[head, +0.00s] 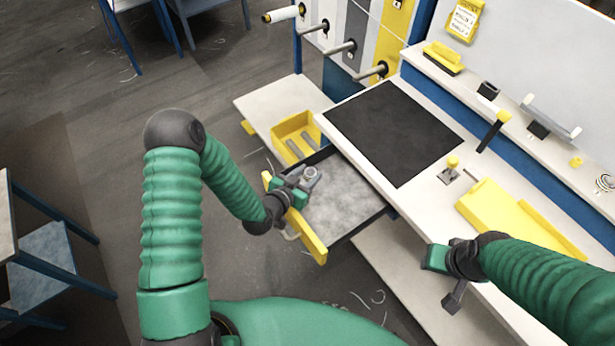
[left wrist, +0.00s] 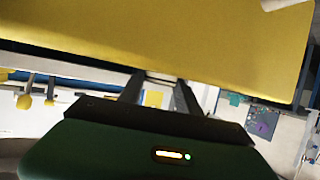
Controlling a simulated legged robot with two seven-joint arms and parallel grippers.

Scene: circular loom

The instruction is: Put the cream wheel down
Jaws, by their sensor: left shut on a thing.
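My left gripper (head: 304,182) is over the near end of the open drawer (head: 384,208), just past its yellow front (head: 306,238). It is shut on a small grey rounded thing (head: 311,173); I cannot tell whether this is the cream wheel. In the left wrist view, the two dark fingers (left wrist: 158,95) are close to a large yellow panel (left wrist: 170,45), and what they hold is mostly hidden. I see no clearly cream wheel.
A yellow bin (head: 287,128) stands left of the drawer. A black mat (head: 392,132) and a yellow tray (head: 500,215) lie on the white bench. Pegs (head: 342,48) stick out behind, one with a white roll (head: 281,14). The drawer floor looks largely bare.

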